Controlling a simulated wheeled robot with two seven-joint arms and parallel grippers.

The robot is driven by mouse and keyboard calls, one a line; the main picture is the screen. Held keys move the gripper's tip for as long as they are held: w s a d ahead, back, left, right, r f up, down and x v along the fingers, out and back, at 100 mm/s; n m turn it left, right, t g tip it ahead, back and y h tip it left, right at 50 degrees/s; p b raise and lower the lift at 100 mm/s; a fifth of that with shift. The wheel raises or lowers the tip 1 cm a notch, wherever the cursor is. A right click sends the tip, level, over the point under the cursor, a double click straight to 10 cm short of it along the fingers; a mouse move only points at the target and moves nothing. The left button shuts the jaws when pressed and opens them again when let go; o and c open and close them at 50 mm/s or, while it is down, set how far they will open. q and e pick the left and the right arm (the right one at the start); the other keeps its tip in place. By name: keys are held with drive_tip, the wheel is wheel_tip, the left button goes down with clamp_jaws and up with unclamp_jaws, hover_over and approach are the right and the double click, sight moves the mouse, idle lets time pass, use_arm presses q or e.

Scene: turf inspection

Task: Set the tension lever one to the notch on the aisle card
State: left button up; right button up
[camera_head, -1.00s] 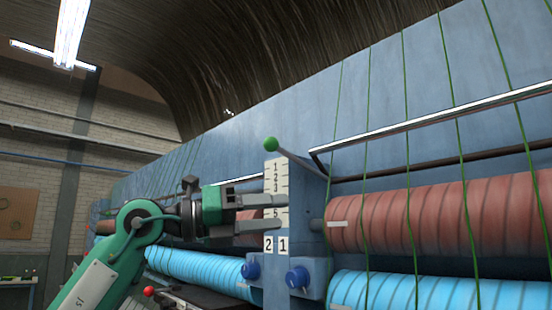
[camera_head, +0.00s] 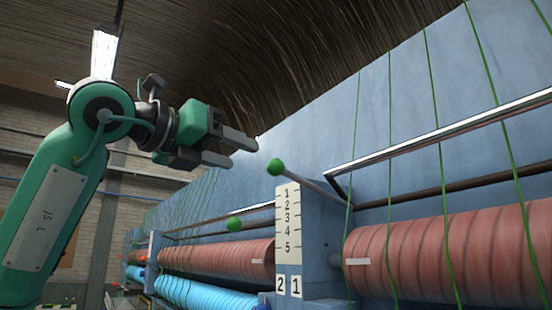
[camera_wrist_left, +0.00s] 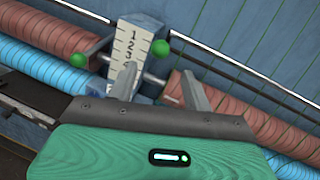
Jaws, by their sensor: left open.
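The white scale plate (camera_head: 288,215), numbered 1 to 5 from the top, is on a blue post with labels 2 and 1 below. The lever on the label 1 side has a green knob (camera_head: 276,167) just above the plate's top; its rod runs down to the right. A second green-knobbed lever (camera_head: 235,225) is left of the plate, lower. My left gripper (camera_head: 243,152) is open and empty, up and left of the upper knob, apart from it in the picture. In the left wrist view the upper knob (camera_wrist_left: 160,48) appears beyond the fingers. I see no aisle card.
Red rolls (camera_head: 450,240) and blue rolls (camera_head: 200,294) lie beside the post. A metal rail (camera_head: 450,132) and green cords cross the right side. A dark curved turf sheet (camera_head: 250,60) hangs above. Open air surrounds the gripper's left and upper sides.

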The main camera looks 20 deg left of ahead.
sight(269, 164)
use_arm(q)
drive_tip(key=p+x, duration=0.4)
drive_tip(key=x, duration=0.5)
drive_tip(key=shift+w+d+r, duration=0.1)
drive_tip(key=shift+w+d, duration=0.05)
drive_tip(key=shift+w, duration=0.15)
drive_tip(key=shift+w+d, duration=0.15)
drive_tip(key=shift+w, duration=0.2)
clamp_jaws()
drive_tip(key=shift+f, duration=0.4)
wheel_tip(269, 164, down, 9)
drive_tip(key=t+h+b, duration=0.1)
drive_tip(key=t+b, duration=0.1)
drive_tip(key=b, duration=1.4)
drive_tip(key=shift+s+r+n+t, duration=0.15)
drive_tip(key=shift+r+n+t, duration=0.05)
drive_tip(key=shift+n+t, duration=0.2)
